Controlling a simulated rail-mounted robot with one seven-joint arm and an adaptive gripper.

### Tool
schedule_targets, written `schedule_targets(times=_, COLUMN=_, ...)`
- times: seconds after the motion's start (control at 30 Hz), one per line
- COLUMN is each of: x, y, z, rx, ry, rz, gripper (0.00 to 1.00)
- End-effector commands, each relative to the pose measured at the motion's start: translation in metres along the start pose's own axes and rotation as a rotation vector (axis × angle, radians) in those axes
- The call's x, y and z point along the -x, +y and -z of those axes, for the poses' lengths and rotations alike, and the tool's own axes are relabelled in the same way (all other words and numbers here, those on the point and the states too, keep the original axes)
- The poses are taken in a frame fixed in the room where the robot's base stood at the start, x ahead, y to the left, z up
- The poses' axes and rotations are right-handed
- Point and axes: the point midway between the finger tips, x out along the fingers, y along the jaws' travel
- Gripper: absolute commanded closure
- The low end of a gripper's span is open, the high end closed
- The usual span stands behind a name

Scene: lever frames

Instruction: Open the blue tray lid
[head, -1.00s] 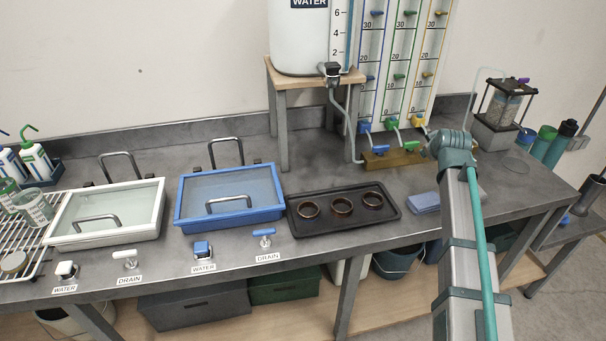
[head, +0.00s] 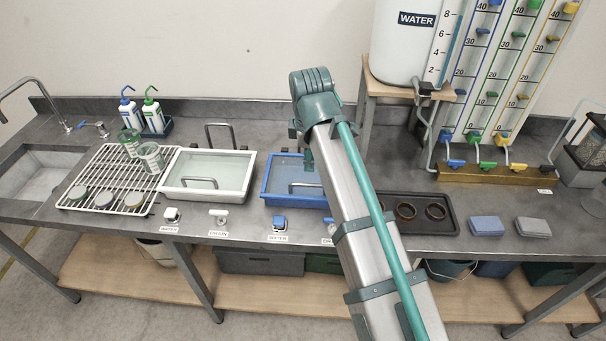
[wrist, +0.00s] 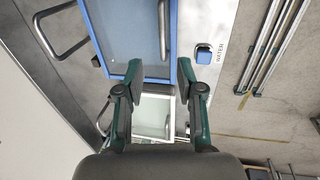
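The blue tray (head: 267,187) sits on the bench, its right side hidden by my arm in the head view. Its blue-framed clear lid (wrist: 125,28) lies shut on it. The lid's grey bar handle (wrist: 163,30) runs along the front edge; part of it shows in the head view (head: 300,185). My gripper (wrist: 158,72) is open and empty, its fingertips apart near the blue tray's side edge in the wrist view. The handle lies ahead of the fingertips, untouched. The gripper's fingers are not clear in the head view.
A white lidded tray (head: 252,170) stands left of the blue one. Water and drain knobs (head: 279,223) line the bench front. A black tray with brown rings (head: 450,220) is at right. A tall curved bar (head: 221,126) stands behind the white tray.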

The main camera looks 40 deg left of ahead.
Motion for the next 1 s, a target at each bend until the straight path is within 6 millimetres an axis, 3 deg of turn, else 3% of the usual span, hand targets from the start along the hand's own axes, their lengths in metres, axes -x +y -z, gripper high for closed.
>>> schedule_targets(times=0.27, x=-0.014, y=-0.005, z=0.004, rx=0.015, ry=-0.004, rz=0.012, gripper=0.63)
schedule_targets(times=0.7, x=-0.079, y=-0.005, z=0.003, rx=0.014, ry=-0.004, rz=0.011, gripper=0.63)
schedule_targets(times=1.0, x=-0.103, y=-0.005, z=0.004, rx=0.013, ry=-0.003, rz=0.009, gripper=0.63)
